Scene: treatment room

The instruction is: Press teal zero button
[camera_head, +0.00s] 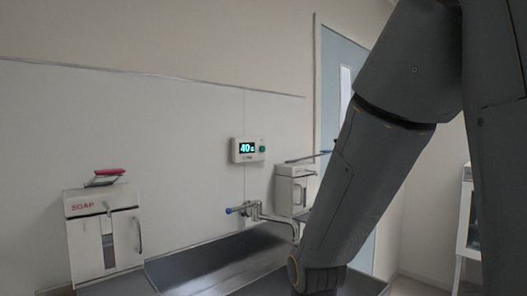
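The teal button (262,149) is a small round button at the right end of a white wall unit (235,158). The unit's dark display (247,147) shows glowing teal digits that look like 40 and a smaller mark. The unit is fixed to the wall panel above the tap and nothing covers it. My arm comes down from the upper right, to the right of the unit and apart from it.
A tap with a blue end (254,209) juts over a dark sink basin (215,262). A soap dispenser (84,240) with a red-handled item (105,174) on top stands left. Another dispenser (290,188) stands right of the tap. A door (330,90) is behind my arm.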

